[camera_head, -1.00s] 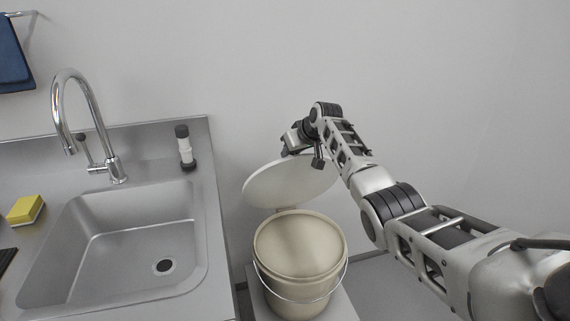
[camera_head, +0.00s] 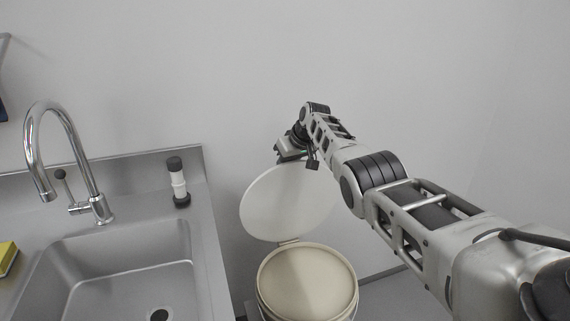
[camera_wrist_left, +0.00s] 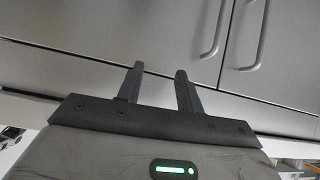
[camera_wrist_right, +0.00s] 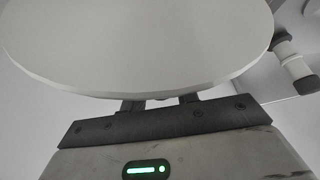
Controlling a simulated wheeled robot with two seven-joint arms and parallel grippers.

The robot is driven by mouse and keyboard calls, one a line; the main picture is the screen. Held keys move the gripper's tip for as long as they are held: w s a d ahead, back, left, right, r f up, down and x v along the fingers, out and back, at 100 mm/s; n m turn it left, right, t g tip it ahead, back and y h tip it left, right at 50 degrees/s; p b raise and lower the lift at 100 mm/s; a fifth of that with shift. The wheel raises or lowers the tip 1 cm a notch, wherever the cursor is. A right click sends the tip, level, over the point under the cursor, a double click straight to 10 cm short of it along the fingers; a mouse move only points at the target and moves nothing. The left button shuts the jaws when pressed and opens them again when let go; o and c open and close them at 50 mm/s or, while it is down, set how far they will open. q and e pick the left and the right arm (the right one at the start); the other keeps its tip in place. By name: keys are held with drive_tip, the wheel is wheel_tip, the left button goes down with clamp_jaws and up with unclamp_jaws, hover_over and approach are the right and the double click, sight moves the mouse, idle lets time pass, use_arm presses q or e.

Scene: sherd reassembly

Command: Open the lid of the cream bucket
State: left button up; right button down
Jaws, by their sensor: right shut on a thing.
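The cream bucket (camera_head: 306,284) stands at the bottom middle of the head view, its round top uncovered and pale inside. Its lid (camera_head: 287,204) is tilted up steeply behind the rim, joined at the back edge. My right gripper (camera_head: 287,157) is at the lid's upper edge. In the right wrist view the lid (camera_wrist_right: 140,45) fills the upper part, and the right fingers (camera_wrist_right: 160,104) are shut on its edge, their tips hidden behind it. My left gripper (camera_wrist_left: 160,88) shows only in the left wrist view, fingers apart and empty, in front of grey cabinet doors.
A steel sink (camera_head: 120,265) with a tall tap (camera_head: 75,165) lies left of the bucket. A dark-capped white cylinder (camera_head: 178,182) stands on the counter's back right corner. A yellow sponge (camera_head: 7,257) is at the left edge. A plain wall is close behind the lid.

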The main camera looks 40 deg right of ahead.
idle(0.3)
drive_tip(key=c, duration=1.1)
unclamp_jaws()
drive_tip(key=shift+s+d+r+p, duration=0.1)
drive_tip(key=shift+s+r+p, duration=0.2)
drive_tip(key=shift+r, duration=0.2)
drive_tip(key=v, duration=1.5)
